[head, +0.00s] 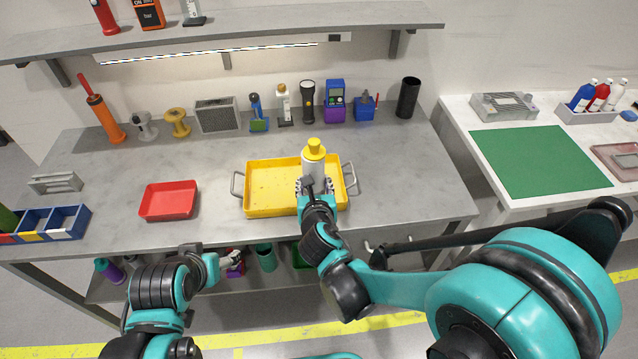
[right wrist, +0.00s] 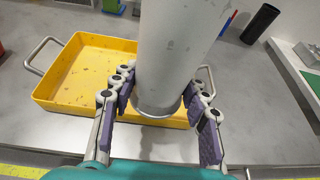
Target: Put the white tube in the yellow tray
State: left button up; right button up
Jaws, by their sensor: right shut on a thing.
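The white tube (head: 313,166) has a yellow cap and stands upright in my right gripper (head: 316,188), above the right part of the yellow tray (head: 262,211). In the right wrist view the tube (right wrist: 174,50) is between the fingers of the right gripper (right wrist: 158,105), which are shut on it. Its lower end shows against the yellow tray (right wrist: 70,104), and I cannot tell whether it touches the tray floor. My left gripper (head: 212,268) is in front of the table's front edge, away from the tray; its fingers are too unclear to read.
A red tray (head: 168,201) lies left of the yellow tray. Several items, including a black cylinder (head: 408,98) and a flashlight (head: 307,100), stand along the back of the grey table (head: 400,180). The table right of the yellow tray is clear.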

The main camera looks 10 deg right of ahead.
jog(key=shift+w+d+f, duration=0.1)
jog(key=shift+d, duration=0.3)
jog(key=w+a+f+b, duration=0.1)
jog(key=w+a+f, duration=0.1)
jog(key=w, duration=0.1)
jog(key=w+a+f+b, duration=0.2)
jog(key=w, duration=0.1)
jog(key=w+a+f+b, duration=0.2)
jog(key=w+f, duration=0.1)
jog(key=w, duration=0.1)
notch_tip(320, 180, down, 4)
jog(key=shift+f+b, duration=0.1)
jog(key=shift+b, duration=1.1)
pick_arm(q)
notch_tip(320, 180, down, 7)
jog(key=shift+d, duration=0.4)
pick_arm(e)
jog(key=shift+s+d+r, duration=0.1)
jog(key=shift+r, duration=0.1)
pick_arm(q)
jog(key=shift+w+f, duration=0.1)
pick_arm(e)
jog(key=o, duration=1.3)
jog(key=shift+f, duration=0.15)
